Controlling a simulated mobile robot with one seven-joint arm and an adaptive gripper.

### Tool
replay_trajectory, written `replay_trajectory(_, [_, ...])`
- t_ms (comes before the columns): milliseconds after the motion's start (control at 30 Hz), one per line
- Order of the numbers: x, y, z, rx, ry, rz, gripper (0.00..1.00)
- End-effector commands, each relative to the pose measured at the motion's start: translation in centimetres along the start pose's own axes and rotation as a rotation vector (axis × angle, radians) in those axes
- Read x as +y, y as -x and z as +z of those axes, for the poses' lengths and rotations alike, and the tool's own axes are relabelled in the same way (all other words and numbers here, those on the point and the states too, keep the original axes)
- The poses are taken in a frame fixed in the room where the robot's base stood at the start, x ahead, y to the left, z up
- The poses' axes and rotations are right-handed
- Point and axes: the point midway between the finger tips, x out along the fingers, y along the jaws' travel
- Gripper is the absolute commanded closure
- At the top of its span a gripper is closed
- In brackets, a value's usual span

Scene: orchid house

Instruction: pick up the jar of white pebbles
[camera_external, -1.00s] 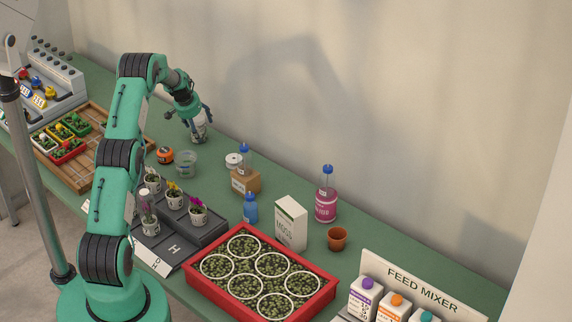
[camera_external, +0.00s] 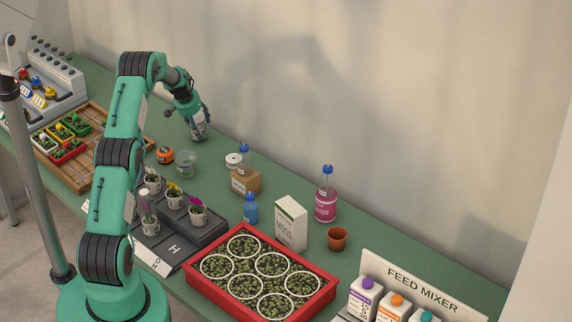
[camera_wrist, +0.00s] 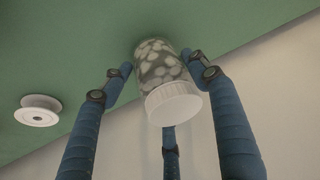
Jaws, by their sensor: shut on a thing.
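The jar of white pebbles (camera_wrist: 160,70) is clear glass with a ribbed white lid (camera_wrist: 173,103), and pale stones show through its wall. My gripper (camera_wrist: 163,68) has blue fingers around the jar, on its left, right and lower sides, and is shut on it. In the external view, my gripper (camera_external: 193,117) is at the far back of the bench, pointing down, with the jar (camera_external: 198,131) between its fingers. The fingers partly hide the jar there. I cannot tell whether its base touches the bench.
A white spool (camera_wrist: 38,111) lies left of the jar in the wrist view. The wall is close behind.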

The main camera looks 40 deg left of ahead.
Motion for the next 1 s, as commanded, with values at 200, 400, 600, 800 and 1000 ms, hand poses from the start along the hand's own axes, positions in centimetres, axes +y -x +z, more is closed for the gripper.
replay_trajectory(200, [-0.1,3.0,-1.4,0.004,0.0,-0.001,0.82])
replay_trajectory(400, [-0.1,5.9,-2.6,0.004,-0.001,-0.002,0.82])
replay_trajectory(600, [-0.1,7.8,-3.3,0.003,-0.001,-0.001,0.82])
replay_trajectory(800, [-0.1,8.4,-3.6,0.002,0.0,0.0,0.82])
replay_trajectory(1000, [-0.1,8.4,-3.6,0.003,0.0,-0.001,0.82])
